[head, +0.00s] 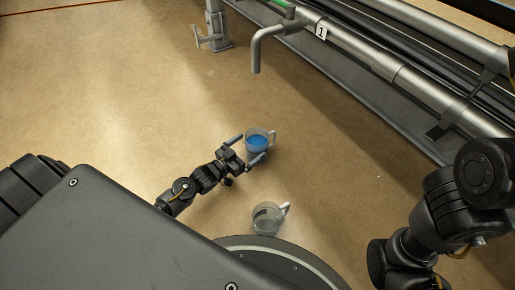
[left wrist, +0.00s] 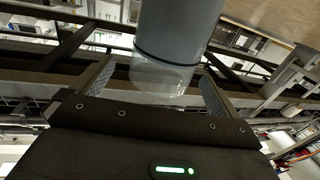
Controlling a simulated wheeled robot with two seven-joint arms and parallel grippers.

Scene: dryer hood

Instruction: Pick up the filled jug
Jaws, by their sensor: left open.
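The filled jug (head: 258,144) stands on the floor in the middle of the head view, with blue liquid inside and its handle towards the right. My left gripper (head: 249,149) is open, with one finger on either side of the jug's near part. In the left wrist view the jug (left wrist: 178,35) shows as a grey body with a dark ring and a clear end, between the two spread fingers of the left gripper (left wrist: 155,88). Gaps show beside both fingers. A second, clear jug (head: 266,219) without blue liquid stands nearer to me. My right gripper is out of view.
A grey pipe spout (head: 256,55) hangs down beyond the filled jug, from a pipe marked 1 (head: 345,42). The long metal machine frame (head: 420,125) runs along the right. The floor (head: 110,95) to the left is clear.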

